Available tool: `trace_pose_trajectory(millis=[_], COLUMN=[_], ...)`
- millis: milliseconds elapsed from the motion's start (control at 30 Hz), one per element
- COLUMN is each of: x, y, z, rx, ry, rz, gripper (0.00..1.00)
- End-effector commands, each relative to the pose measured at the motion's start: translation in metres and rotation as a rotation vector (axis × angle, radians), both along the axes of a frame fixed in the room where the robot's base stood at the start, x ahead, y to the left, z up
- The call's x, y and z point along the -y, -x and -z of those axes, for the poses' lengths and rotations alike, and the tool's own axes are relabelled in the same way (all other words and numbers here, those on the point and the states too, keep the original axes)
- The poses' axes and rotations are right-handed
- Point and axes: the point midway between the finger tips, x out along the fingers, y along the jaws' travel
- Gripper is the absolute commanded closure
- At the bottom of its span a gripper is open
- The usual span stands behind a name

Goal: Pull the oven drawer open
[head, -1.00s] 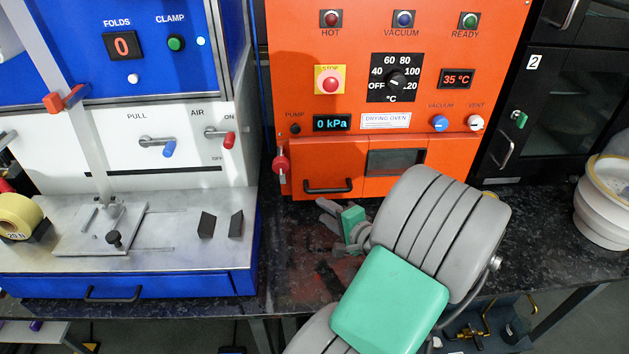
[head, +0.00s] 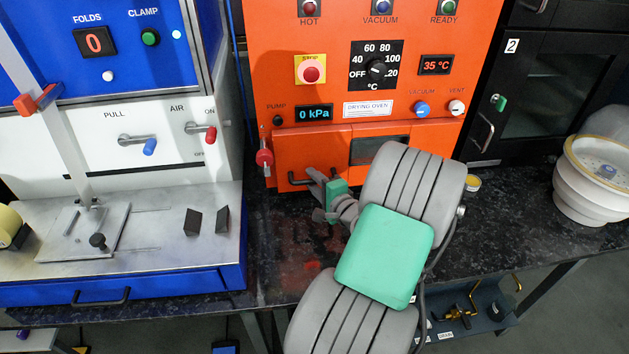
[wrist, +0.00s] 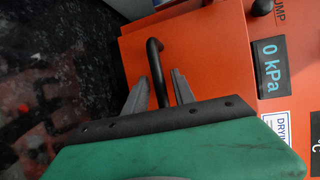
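The orange drying oven (head: 330,85) stands in the middle of the head view. Its drawer front (head: 308,152) is low on the left, with a black bar handle (head: 297,182) partly hidden by my gripper (head: 316,182). In the wrist view the handle (wrist: 155,62) runs between the two grey fingers of my gripper (wrist: 160,78). The fingers are apart, one on each side of the bar, with a gap visible on both sides. I cannot tell whether the drawer stands out from the oven face.
A red knob (head: 264,157) sits just left of the drawer. A blue and white machine (head: 120,180) stands to the left. A small yellow-topped jar (head: 473,183) and a white tub (head: 592,185) are on the dark bench (head: 510,215) to the right.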

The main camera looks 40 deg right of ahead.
Motion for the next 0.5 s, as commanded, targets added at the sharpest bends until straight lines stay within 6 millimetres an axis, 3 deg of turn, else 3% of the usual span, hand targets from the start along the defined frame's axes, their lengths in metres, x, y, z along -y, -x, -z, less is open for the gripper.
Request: trace_pose_trajectory(millis=[333, 500], x=[0.0002, 0.0002], y=[0.0005, 0.0005], z=[0.0, 0.0002], rx=[0.0, -0.001], ry=[0.0, 0.0], rz=[0.0, 0.001], gripper=[0.98, 1.0])
